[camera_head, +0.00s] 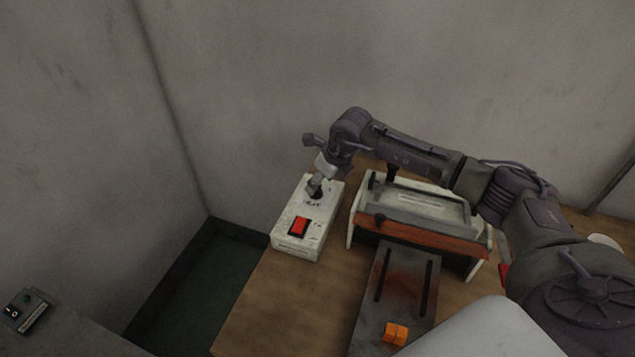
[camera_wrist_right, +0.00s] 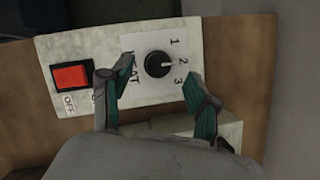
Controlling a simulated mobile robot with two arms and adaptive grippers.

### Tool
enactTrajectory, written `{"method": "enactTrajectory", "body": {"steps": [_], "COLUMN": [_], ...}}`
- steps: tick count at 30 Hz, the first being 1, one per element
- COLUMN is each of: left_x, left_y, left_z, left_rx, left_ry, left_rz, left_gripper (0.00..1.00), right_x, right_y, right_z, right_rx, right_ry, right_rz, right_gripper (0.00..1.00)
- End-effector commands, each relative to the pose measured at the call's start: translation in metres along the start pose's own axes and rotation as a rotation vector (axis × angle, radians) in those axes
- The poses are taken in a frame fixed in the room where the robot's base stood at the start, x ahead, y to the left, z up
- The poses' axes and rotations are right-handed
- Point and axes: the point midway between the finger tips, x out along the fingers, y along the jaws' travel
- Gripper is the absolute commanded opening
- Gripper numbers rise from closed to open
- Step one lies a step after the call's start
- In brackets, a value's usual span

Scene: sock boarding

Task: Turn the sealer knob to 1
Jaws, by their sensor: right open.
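The black sealer knob (camera_wrist_right: 158,64) sits on a white dial plate marked HEAT, 1, 2 and 3 on the control box (camera_head: 290,243). Its pale pointer mark appears to face the 2. My right gripper (camera_wrist_right: 148,79) is open, its two fingers apart with the knob between and slightly beyond their tips; contact is not visible. My left gripper is not in view.
A red switch (camera_head: 299,227) is on the box's near part, beside the OFF label in the wrist view. The sealer (camera_head: 425,207) stands right of the box on the wooden table (camera_head: 262,308). An orange block (camera_head: 396,333) lies on the dark plate in front.

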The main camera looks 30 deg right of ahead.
Motion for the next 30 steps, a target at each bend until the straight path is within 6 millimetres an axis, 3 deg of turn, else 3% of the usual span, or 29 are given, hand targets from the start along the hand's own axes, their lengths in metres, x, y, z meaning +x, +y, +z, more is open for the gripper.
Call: {"method": "enactTrajectory", "body": {"steps": [6,17,28,30], "left_x": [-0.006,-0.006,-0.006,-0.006], "left_y": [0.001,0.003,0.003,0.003], "left_z": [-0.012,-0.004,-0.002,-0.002], "left_rx": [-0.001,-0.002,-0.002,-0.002], "left_ry": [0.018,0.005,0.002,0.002], "left_rz": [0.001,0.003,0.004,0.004], "left_gripper": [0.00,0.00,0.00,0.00], "right_x": [0.026,0.033,0.032,0.032], "right_y": [0.000,0.000,0.000,0.000], "right_z": [0.000,-0.001,-0.001,-0.001], "right_rx": [0.001,0.000,0.000,0.000], "right_ry": [0.001,0.000,0.000,0.000], "right_rz": [0.001,0.000,0.000,0.000], "right_gripper": [0.61,0.61,0.02,0.01]}}
